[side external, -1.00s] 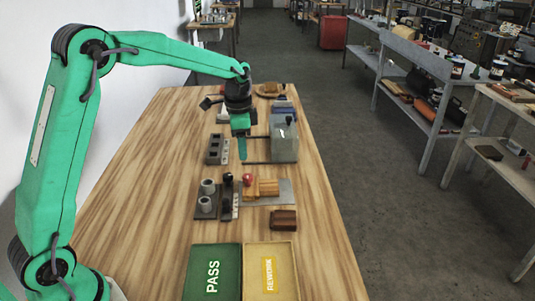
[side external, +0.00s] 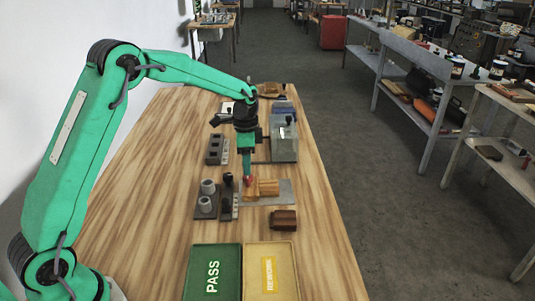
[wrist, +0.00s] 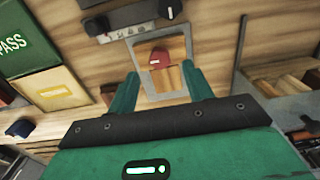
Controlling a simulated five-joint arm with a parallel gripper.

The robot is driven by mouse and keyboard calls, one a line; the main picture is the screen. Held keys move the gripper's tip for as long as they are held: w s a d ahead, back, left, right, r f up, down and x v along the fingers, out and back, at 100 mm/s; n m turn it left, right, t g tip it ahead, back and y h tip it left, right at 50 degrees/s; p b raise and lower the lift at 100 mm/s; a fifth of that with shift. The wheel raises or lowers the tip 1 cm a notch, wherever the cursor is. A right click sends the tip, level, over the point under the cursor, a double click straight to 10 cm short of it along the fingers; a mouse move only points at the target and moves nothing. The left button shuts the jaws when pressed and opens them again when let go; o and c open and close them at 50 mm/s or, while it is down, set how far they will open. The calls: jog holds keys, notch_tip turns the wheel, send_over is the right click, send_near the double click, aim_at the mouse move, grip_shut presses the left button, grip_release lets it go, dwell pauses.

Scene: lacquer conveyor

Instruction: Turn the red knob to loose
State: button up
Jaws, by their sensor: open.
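The red knob (side external: 248,181) sits at the left end of a wooden clamp-like block (side external: 266,188) on a grey metal plate (side external: 286,190). In the wrist view the red knob (wrist: 159,58) shows a pale mark on its face, with wood (wrist: 163,82) below it. My gripper (side external: 246,171) points down over the knob, close to it; the side view does not show whether they touch. In the wrist view my gripper (wrist: 160,75) is open, with its two green fingers apart and the knob seen just beyond and between their tips.
A dark strip (side external: 227,200) and a base with grey cylinders (side external: 206,205) stand left of the plate. A brown block (side external: 283,219), the green PASS tray (side external: 213,250) and the yellow REWORK tray (side external: 270,250) lie nearer. A grey box (side external: 284,145) stands behind.

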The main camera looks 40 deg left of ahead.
aim_at(248, 181)
jog(key=shift+f, duration=2.2)
jog(key=shift+c, duration=0.2)
jog(key=c, duration=0.9)
